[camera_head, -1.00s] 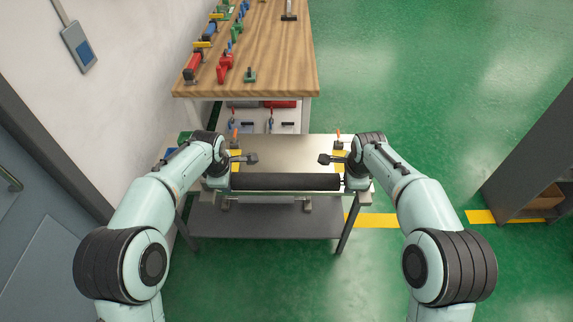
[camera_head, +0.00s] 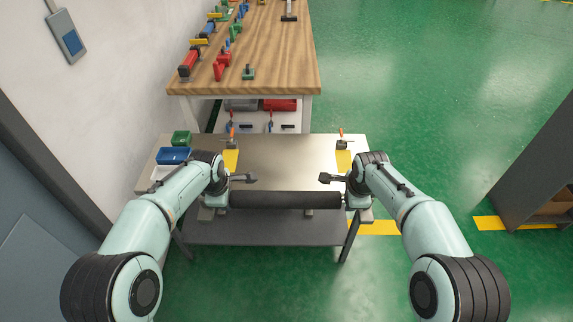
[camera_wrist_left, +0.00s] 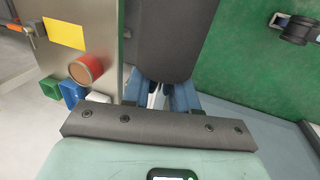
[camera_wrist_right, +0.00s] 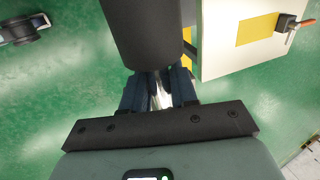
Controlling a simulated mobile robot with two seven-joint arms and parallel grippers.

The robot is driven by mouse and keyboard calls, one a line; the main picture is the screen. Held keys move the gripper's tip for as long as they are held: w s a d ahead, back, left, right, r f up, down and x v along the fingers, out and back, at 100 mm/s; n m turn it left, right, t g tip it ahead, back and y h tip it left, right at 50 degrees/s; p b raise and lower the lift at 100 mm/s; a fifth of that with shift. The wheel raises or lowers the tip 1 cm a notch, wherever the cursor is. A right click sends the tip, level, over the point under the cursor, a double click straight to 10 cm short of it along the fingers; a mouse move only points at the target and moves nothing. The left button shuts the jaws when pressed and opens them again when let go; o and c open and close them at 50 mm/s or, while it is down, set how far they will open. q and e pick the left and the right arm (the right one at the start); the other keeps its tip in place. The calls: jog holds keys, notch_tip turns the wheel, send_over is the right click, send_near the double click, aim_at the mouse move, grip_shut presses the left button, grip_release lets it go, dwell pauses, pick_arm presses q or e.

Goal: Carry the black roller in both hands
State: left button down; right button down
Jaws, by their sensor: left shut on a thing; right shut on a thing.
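The black roller (camera_head: 286,200) is held level across the front edge of the steel table (camera_head: 285,160) in the head view. My left gripper (camera_head: 226,200) is at its left end and my right gripper (camera_head: 346,200) is at its right end. In the left wrist view the fingers (camera_wrist_left: 158,95) are shut at the end of the roller (camera_wrist_left: 168,40). In the right wrist view the fingers (camera_wrist_right: 160,90) are shut at the other end of the roller (camera_wrist_right: 143,35). The gripped ends are mostly hidden by the fingers and arms.
A blue bin (camera_head: 174,155) and a green bin (camera_head: 181,138) stand on the table's left. Two orange-handled clamps (camera_head: 231,142) (camera_head: 342,142) stand near its back corners. A wooden bench (camera_head: 262,60) with tools lies beyond. A dark cabinet (camera_head: 535,165) stands right; open green floor lies between.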

jog(key=shift+s+f+b, duration=0.2)
jog(key=shift+f+b, duration=2.4)
jog(key=shift+f, duration=0.1)
